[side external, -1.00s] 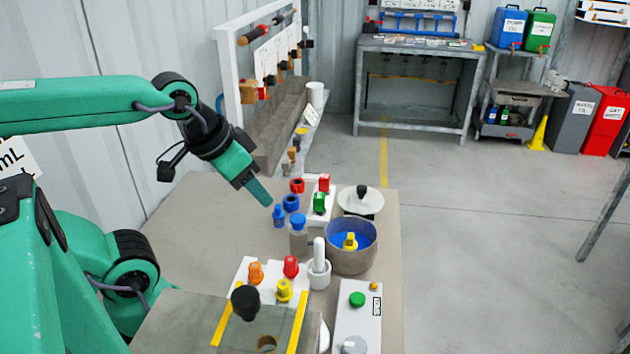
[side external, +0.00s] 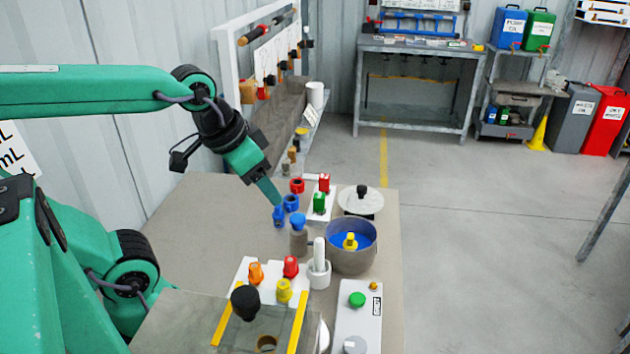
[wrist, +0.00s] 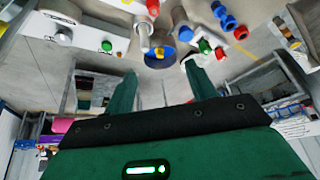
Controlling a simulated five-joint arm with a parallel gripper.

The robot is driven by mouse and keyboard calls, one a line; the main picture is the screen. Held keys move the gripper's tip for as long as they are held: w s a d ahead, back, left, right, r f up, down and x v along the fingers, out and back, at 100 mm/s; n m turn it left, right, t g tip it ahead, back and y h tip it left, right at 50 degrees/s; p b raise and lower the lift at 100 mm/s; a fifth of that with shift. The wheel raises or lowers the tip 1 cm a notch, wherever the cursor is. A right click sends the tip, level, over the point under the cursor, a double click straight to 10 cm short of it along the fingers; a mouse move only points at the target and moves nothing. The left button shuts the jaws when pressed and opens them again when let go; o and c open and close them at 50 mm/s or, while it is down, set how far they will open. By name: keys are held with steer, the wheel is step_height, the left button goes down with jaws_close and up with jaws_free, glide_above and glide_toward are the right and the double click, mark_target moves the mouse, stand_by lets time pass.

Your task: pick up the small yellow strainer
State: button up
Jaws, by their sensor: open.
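A small yellow piece (side external: 350,241) stands in a grey round bowl (side external: 352,262) with a blue inside; it also shows between the fingers' directions in the wrist view (wrist: 159,56). Another yellow piece (side external: 284,290) stands on a white block, beside red (side external: 290,266) and orange (side external: 256,272) ones. I cannot tell for certain which yellow piece is the strainer. My gripper (side external: 275,199) is open and empty, pointing down, left of and higher than the bowl. Its tips are close to a small blue piece (side external: 279,215); I cannot tell if they touch. The wrist view shows both fingers (wrist: 162,88) apart.
A blue-capped grey bottle (side external: 298,240) and a white cylinder in a cup (side external: 319,260) stand left of the bowl. A round white lid with black knob (side external: 361,202) lies behind it. A clear panel with yellow edges (side external: 262,325) is in front. Bare table lies at left (side external: 200,220).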

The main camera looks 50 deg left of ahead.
steer(key=w+d+f+m+g, duration=0.1)
steer(key=w+f+m+g, duration=0.3)
steer(key=w, duration=0.7)
steer(key=m+g, duration=0.1)
steer(key=m, duration=0.3)
glide_above(351, 236)
step_height(351, 236, down, 10)
steer(key=shift+s+f, duration=0.1)
steer(key=shift+f, duration=0.15)
steer(key=shift+w+f, duration=0.25)
steer(key=shift+f, duration=0.2)
steer(key=shift+s+f, duration=0.1)
steer(key=shift+f, duration=3.8)
steer(key=c, duration=1.1)
steer(key=shift+o, duration=0.2)
steer(key=shift+r, duration=5.05)
